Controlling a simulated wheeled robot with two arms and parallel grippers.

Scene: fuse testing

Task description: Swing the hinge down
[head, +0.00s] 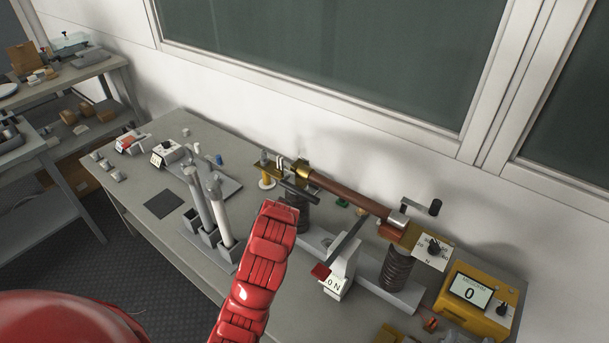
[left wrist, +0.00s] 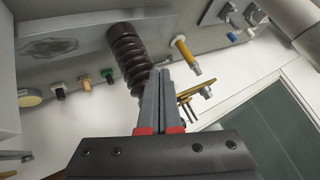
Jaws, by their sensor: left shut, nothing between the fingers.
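A brown fuse tube (head: 345,193) spans the tester, ending at a brass clamp (head: 301,169) on the left and a metal fitting (head: 398,221) on the right. I cannot tell for sure which part is the hinge. My left gripper (head: 301,193) is shut and empty, close below and in front of the brass clamp. In the left wrist view its fingers (left wrist: 163,98) are together, beside a dark ribbed insulator (left wrist: 130,56), with a brass bracket (left wrist: 194,104) just past them. I cannot tell whether they touch anything. My right gripper is in neither view.
A lever with a red handle (head: 320,271) stands by a white ON block (head: 334,287) in front of the tube. A yellow meter (head: 474,291) reads 0 at the right. White-handled tools in a rack (head: 228,240) stand left of my arm. A wall and window are behind.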

